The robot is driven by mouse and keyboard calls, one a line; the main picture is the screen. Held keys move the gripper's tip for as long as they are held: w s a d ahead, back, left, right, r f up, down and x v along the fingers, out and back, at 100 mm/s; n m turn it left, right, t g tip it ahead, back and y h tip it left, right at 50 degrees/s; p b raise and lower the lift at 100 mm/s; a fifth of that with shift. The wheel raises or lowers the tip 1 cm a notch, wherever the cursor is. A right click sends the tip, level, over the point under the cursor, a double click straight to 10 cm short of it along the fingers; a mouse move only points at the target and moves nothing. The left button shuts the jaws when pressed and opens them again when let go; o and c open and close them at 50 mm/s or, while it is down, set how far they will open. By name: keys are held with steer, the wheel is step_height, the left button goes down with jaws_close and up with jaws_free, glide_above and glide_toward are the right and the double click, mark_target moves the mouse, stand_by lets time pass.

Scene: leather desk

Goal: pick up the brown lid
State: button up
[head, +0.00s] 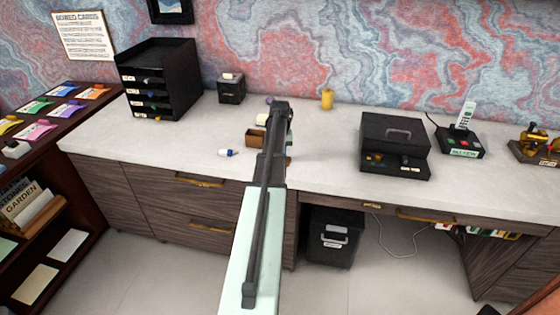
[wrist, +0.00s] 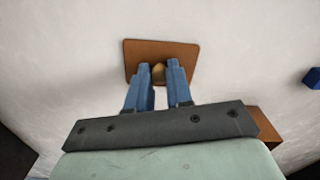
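The brown lid (wrist: 181,52) is a flat square plate with a small tan knob (wrist: 158,73), seen in the wrist view. My gripper (wrist: 159,69) has its two blue fingers on either side of the knob, with only a narrow gap that the knob fills; it looks shut on it. The lid appears at or close to the pale desk top; its exact height is unclear. In the head view my arm hides the fingers and most of the lid; a small brown piece (head: 289,160) shows right of the arm.
A brown open box (head: 255,138) stands just left of my arm; it also shows in the wrist view (wrist: 267,124). A small blue and white object (head: 226,153) lies farther left. A yellow cup (head: 327,98) and a black case (head: 393,140) stand right. The desk (head: 335,165) between is clear.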

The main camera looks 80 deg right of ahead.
jaws_close()
step_height(320, 180, up, 10)
steer(key=f, duration=0.1)
steer(key=shift+n, duration=0.7)
steer(key=w+d+r, duration=0.1)
steer(key=w+d, duration=0.1)
steer(key=w, duration=0.2)
steer(key=w+d+r, duration=0.1)
steer(key=w+d, duration=0.1)
steer(key=w, duration=0.2)
steer(key=w+d+r, duration=0.1)
steer(key=w+d, duration=0.1)
steer(key=w, duration=0.2)
steer(key=shift+r, duration=0.4)
steer(key=shift+w+d+r+m, duration=0.1)
steer(key=shift+w+d+m, duration=0.2)
steer(key=shift+d, duration=0.35)
steer(key=shift+w+d+r+m, duration=0.1)
steer(key=shift+d+m, duration=0.3)
steer(key=shift+d, duration=0.2)
